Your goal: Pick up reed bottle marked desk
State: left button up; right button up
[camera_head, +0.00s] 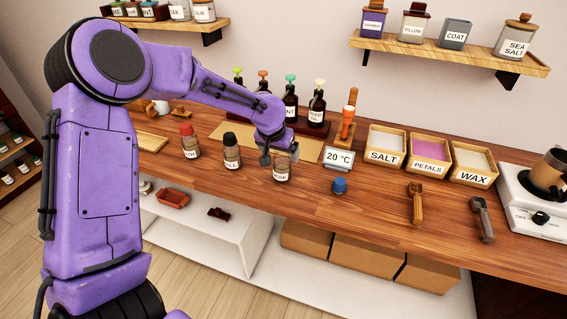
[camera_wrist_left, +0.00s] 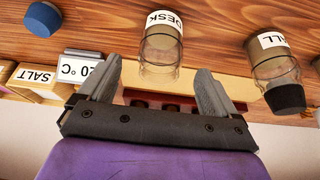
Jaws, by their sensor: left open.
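The reed bottle marked DESK (camera_head: 282,172) stands on the wooden counter, with clear glass and a white label. My left gripper (camera_head: 279,156) is just above and behind it, open, and partly covers its top. In the left wrist view the DESK bottle (camera_wrist_left: 162,54) appears in line with the gap between the open fingers of my left gripper (camera_wrist_left: 158,68). Nothing is held, and I cannot tell whether a finger touches the glass. My right gripper is not in view.
A black-capped bottle (camera_head: 232,151) and a red-capped bottle (camera_head: 189,142) stand to the left. A temperature display (camera_head: 338,158) and a blue cap (camera_head: 339,186) are to the right. Dark pump bottles (camera_head: 290,107) stand behind. The counter in front is clear.

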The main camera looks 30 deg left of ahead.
pick_arm(q)
jog(key=shift+p+x, duration=0.65)
jog(key=shift+x, duration=0.15)
jog(key=x, duration=0.2)
jog(key=w+x, duration=0.1)
jog(key=x, duration=0.2)
jog(key=shift+a+r, duration=0.15)
jog(key=shift+s+r, duration=0.3)
jog(key=shift+s, duration=0.1)
jog(key=shift+s+r, duration=0.1)
jog(key=shift+s, duration=0.1)
jog(key=c, duration=1)
jog(key=shift+w, duration=0.15)
jog(key=shift+c, duration=1)
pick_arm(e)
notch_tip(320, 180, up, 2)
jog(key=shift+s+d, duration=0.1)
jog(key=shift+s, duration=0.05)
